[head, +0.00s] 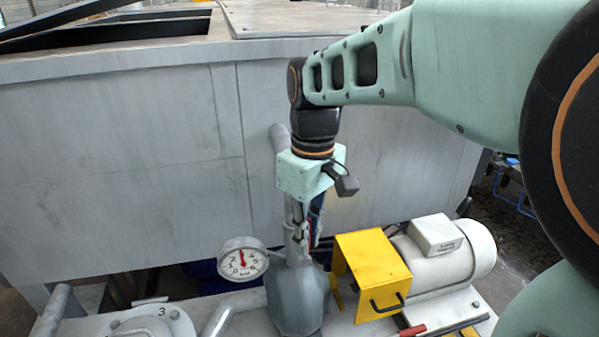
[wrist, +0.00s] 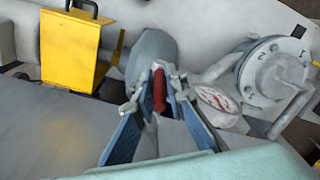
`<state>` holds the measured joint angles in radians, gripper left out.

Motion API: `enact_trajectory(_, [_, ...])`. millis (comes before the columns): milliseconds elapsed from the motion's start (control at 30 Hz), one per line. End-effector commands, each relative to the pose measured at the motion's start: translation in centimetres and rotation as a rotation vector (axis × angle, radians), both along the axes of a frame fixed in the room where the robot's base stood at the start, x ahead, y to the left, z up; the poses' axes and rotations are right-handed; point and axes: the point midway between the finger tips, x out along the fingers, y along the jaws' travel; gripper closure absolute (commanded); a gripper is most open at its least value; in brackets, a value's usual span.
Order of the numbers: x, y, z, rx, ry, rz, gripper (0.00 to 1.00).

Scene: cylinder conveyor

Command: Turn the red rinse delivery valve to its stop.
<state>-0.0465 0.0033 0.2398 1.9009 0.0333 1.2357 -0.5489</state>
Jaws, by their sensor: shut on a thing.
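The red valve handle (wrist: 159,90) shows upright between my fingertips in the wrist view. My gripper (wrist: 154,97) is shut on it, with one finger on each side. In the head view my gripper (head: 303,232) points down above the grey pump housing (head: 297,298), beside the pipe. The handle is mostly hidden behind the fingers there, and its angle and stop cannot be made out. The pump housing also shows behind the handle in the wrist view (wrist: 152,50).
A round pressure gauge (head: 243,259) stands close left of my gripper. A yellow guard (head: 372,272) and a white motor (head: 468,248) stand to the right. A large grey tank wall (head: 120,150) rises behind. A flange marked 3 (head: 150,325) is at front left.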

Motion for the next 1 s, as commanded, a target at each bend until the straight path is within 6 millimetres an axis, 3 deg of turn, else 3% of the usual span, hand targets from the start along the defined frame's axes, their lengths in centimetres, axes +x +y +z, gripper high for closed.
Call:
enact_trajectory(700, [-0.04, 0.02, 0.06, -0.046, -0.012, 0.002, 1.0])
enact_trajectory(733, [-0.04, 0.02, 0.06, -0.046, -0.012, 0.002, 0.85])
enact_trajectory(867, [-0.04, 0.0, 0.04, -0.046, -0.012, 0.001, 0.71])
enact_trajectory(1000, [-0.04, -0.02, 0.02, -0.046, -0.011, 0.001, 0.71])
